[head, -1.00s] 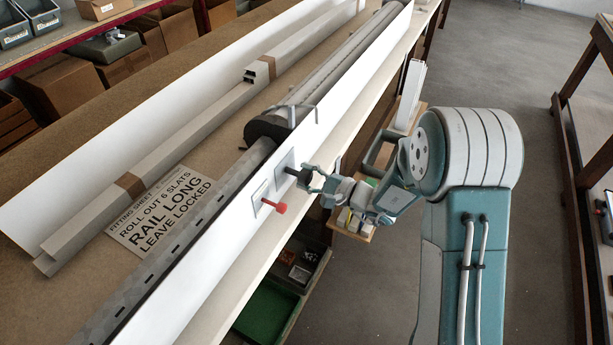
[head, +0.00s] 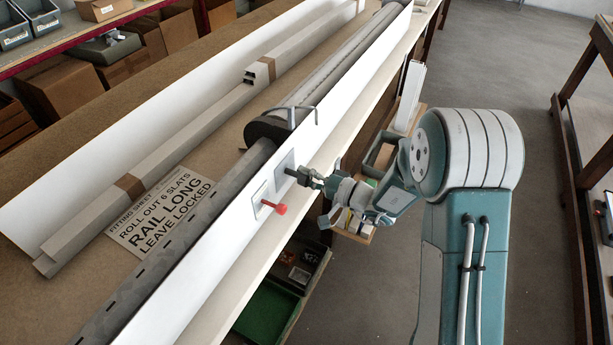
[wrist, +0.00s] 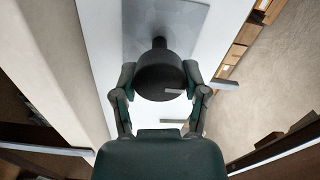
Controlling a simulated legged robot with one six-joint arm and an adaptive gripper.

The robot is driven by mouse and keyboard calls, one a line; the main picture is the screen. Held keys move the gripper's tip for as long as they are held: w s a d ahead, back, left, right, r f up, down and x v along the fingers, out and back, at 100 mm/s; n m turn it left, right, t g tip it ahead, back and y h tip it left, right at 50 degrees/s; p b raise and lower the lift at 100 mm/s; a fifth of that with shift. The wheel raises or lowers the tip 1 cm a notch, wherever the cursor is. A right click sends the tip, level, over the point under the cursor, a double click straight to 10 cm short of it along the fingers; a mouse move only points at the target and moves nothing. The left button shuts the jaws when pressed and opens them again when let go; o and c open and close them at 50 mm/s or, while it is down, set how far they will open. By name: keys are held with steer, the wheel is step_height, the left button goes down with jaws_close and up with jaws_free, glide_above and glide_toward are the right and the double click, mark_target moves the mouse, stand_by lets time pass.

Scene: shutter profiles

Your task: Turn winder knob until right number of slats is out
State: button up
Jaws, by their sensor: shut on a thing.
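The winder knob (wrist: 162,78) is a dark cylinder on a short shaft, set in a grey plate (head: 284,172) on the white panel. My gripper (wrist: 161,84) is shut on it, one finger on each side. In the head view my gripper (head: 311,179) meets the panel at the knob, which it partly hides. Grey slats (head: 185,235) with dark slots lie along the panel's far side, out from the dark roller end (head: 266,128). I cannot count them clearly. The fitting sheet (head: 160,210) reads "roll out 6 slats", "rail long", "leave locked".
A red-tipped lever (head: 280,209) sticks out of a second plate, left of and below the knob. Long grey rails (head: 150,165) lie on the bench behind the panel. Bins (head: 297,270) sit under the bench edge.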

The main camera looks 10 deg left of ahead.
steer(key=shift+s+f, duration=0.2)
steer(key=shift+f, duration=0.15)
steer(key=o, duration=1)
steer(key=shift+a, duration=0.1)
steer(key=shift+o, duration=0.7)
steer(key=shift+a+r, duration=0.1)
steer(key=shift+w, duration=0.1)
steer(key=shift+d+r, duration=0.1)
steer(key=shift+d, duration=0.25)
steer(key=v, duration=1.1)
steer(key=shift+d, duration=0.1)
